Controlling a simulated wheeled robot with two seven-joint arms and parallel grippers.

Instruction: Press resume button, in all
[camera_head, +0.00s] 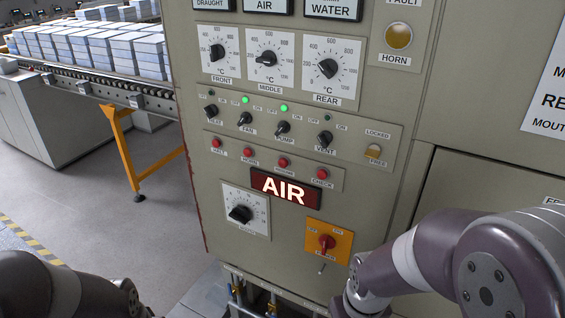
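A row of small red buttons sits on the cabinet panel (400,170) below the switches. From left to right there is a first red button (216,142), a second (248,153), a third (283,162) and a fourth (322,174). The fourth label looks like CHECK; the third label is too small to read for certain, so I cannot say for sure which button is resume. All are uncovered. My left arm shows at the bottom left and my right arm at the bottom right in front of the panel. Both grippers are out of the frame.
A lit red AIR sign (286,188) is under the buttons. Below are a round dial (241,214) and a red rotary switch (326,243) on an orange plate. Dials and toggle switches lie above. A conveyor with pale blocks (95,42) and an orange stand (125,150) are at left.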

